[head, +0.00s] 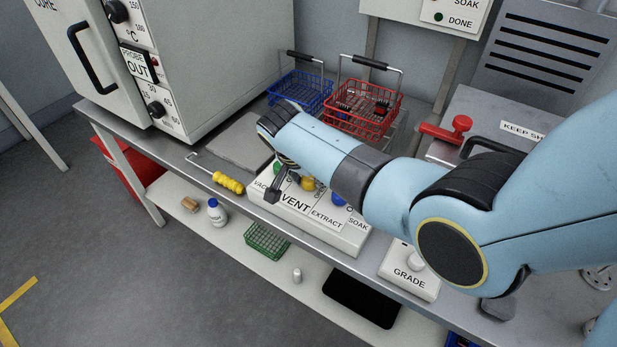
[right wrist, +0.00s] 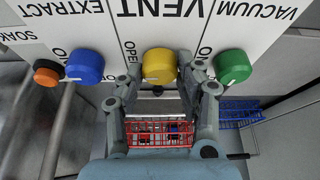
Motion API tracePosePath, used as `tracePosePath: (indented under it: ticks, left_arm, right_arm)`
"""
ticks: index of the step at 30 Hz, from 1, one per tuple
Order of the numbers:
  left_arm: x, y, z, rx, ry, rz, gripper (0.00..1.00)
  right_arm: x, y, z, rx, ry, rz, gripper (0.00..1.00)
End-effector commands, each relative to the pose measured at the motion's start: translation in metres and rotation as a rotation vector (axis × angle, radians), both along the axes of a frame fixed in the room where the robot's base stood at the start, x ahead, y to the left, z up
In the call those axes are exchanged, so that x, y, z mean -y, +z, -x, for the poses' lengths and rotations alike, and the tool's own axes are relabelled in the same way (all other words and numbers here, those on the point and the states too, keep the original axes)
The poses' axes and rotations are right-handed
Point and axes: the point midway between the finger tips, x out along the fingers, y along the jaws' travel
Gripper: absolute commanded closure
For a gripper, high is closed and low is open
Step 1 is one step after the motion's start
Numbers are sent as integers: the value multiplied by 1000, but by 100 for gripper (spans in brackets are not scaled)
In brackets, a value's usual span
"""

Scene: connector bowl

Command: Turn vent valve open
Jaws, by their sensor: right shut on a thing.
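The white valve panel (head: 322,232) on the bench carries the labels VACUUM, VENT, EXTRACT and SOAK. The yellow VENT knob (right wrist: 159,64) sits between the green knob (right wrist: 233,66) and the blue knob (right wrist: 85,66) in the right wrist view. The yellow knob also shows in the head view (head: 308,184), partly hidden by my arm. My right gripper (right wrist: 160,78) is shut on the yellow knob, with a finger on each side. An OPEN label lies beside it. The knob's exact turn is hard to tell. My left gripper is not in view.
An orange knob (right wrist: 47,72) sits beside the blue one. Behind the panel stand a blue basket (head: 300,92) and a red basket (head: 362,112). A yellow-handled hook (head: 228,182) lies left of the panel, and a GRADE box (head: 408,278) is at the right.

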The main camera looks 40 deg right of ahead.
Motion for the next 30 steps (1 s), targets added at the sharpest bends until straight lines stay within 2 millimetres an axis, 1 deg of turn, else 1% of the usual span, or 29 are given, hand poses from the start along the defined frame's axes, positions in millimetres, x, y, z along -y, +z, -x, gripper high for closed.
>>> tracePosePath:
  ticks: [6,21,22,27,30]
  left_arm:
    - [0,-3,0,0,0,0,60]
    - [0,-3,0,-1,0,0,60]
    - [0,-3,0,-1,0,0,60]
    - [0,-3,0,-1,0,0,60]
    - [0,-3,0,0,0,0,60]
  right_arm:
    - [0,0,-1,2,-59,0,96]
    - [0,1,-1,2,-75,0,96]
    - [0,1,-1,2,-75,0,62]
    - [0,0,-1,1,-74,-1,41]
    - [0,0,-1,1,-73,0,41]
